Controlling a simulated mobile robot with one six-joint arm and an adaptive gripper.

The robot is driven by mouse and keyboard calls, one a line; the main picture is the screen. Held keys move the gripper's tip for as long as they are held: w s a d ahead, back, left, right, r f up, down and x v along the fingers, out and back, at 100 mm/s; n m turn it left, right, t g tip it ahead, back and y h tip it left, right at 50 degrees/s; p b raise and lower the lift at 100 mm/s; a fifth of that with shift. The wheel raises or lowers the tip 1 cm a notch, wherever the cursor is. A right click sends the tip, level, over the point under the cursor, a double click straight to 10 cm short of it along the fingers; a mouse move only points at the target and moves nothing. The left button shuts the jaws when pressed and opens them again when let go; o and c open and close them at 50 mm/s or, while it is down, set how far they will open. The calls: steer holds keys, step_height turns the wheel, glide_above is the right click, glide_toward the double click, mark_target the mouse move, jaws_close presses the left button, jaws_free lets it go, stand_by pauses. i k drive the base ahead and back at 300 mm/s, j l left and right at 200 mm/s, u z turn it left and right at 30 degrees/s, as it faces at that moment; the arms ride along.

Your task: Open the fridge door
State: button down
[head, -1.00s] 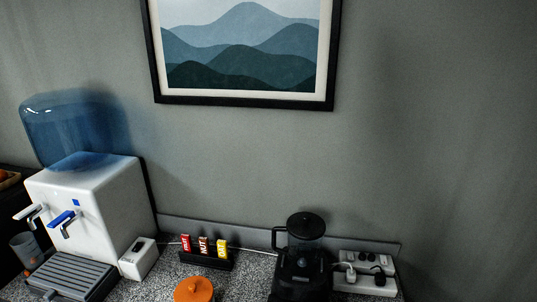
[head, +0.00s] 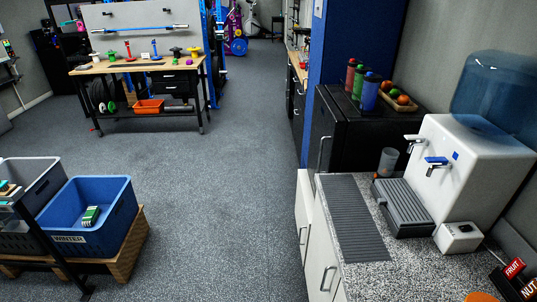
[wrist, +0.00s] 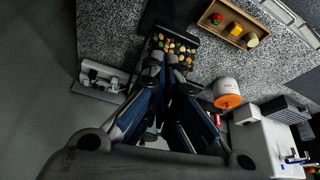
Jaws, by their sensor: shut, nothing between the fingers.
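The fridge seems to be the black box (head: 347,142) beyond the counter in the head view, beside the blue column. Its front faces left and shows only as a narrow strip. A grey upright handle (head: 324,154) shows on that front, and the door looks shut. My gripper (wrist: 165,58) is shut and empty in the wrist view, above the speckled counter and close to a dark container of mixed bits. My gripper is not seen in the head view, and the fridge is not clear in the wrist view.
Bottles (head: 369,91) and a fruit tray (head: 399,102) stand on the fridge. The water dispenser (head: 477,165) and its drip tray (head: 402,208) are on the near counter. A blue crate (head: 88,221) stands at left. The floor (head: 215,170) between is clear.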

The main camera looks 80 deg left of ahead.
mark_target(328, 126)
steer(key=j+u, duration=0.1)
steer(key=u, duration=2.15)
steer(key=i+j, duration=0.25)
steer(key=i, duration=0.2)
steer(key=i+j+u, duration=0.1)
steer(key=i, duration=0.35)
steer(key=i+j, duration=0.3)
steer(key=i, duration=0.15)
steer(key=i+j, duration=0.2)
steer(key=i, duration=0.25)
steer(key=i+j+u, duration=0.1)
steer(key=i, duration=0.35)
steer(key=j, duration=0.1)
